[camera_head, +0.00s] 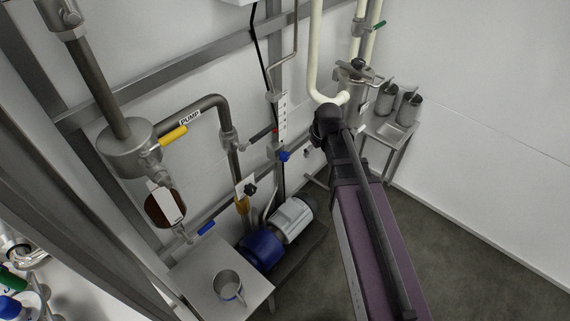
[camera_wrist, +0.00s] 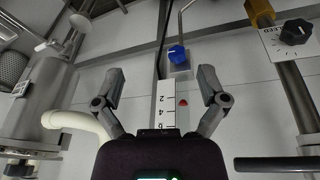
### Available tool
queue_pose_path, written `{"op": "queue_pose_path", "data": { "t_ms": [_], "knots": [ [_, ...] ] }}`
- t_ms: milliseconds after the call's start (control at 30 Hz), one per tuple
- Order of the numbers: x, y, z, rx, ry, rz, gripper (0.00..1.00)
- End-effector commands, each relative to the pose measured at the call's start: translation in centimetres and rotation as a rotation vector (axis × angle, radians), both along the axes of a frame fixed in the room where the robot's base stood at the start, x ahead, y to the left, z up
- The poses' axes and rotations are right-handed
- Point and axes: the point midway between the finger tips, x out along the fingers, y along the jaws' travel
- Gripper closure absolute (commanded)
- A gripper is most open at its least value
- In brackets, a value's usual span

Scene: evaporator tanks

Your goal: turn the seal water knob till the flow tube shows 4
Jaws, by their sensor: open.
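The blue seal water knob (camera_head: 283,156) sits on the wall fitting below the flow tube scale (camera_head: 283,112) in the head view. In the wrist view the blue knob (camera_wrist: 177,54) is ahead of my gripper (camera_wrist: 160,75), whose two fingers are spread wide and empty. The knob lies beyond the fingertips, a little right of their middle, apart from them. The white scale (camera_wrist: 166,103) with 2, 4 and 6 shows between the fingers. A red float (camera_wrist: 183,102) stands beside it, near the 2. In the head view my arm hides most of my gripper.
A black FEED knob (camera_wrist: 297,32) is at the right in the wrist view. A cream pipe (camera_head: 315,60) runs down close to my arm. A blue pump motor (camera_head: 261,250) and a table (camera_head: 195,270) with a metal mug (camera_head: 228,284) stand below.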

Motion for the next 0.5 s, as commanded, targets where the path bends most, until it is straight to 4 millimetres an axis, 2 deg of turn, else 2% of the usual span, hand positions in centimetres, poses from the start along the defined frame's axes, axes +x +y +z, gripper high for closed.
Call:
{"op": "queue_pose_path", "data": {
  "t_ms": [33,200,333,500],
  "knots": [
    [1.8,1.7,-1.8,-0.001,-0.029,0.058,0.08],
    [5.1,6.0,-3.5,-0.008,-0.121,0.225,0.08],
    [6.4,8.0,-4.1,-0.013,-0.165,0.3,0.08],
    [6.9,8.9,-4.1,-0.017,-0.188,0.337,0.08]
  ]
}}
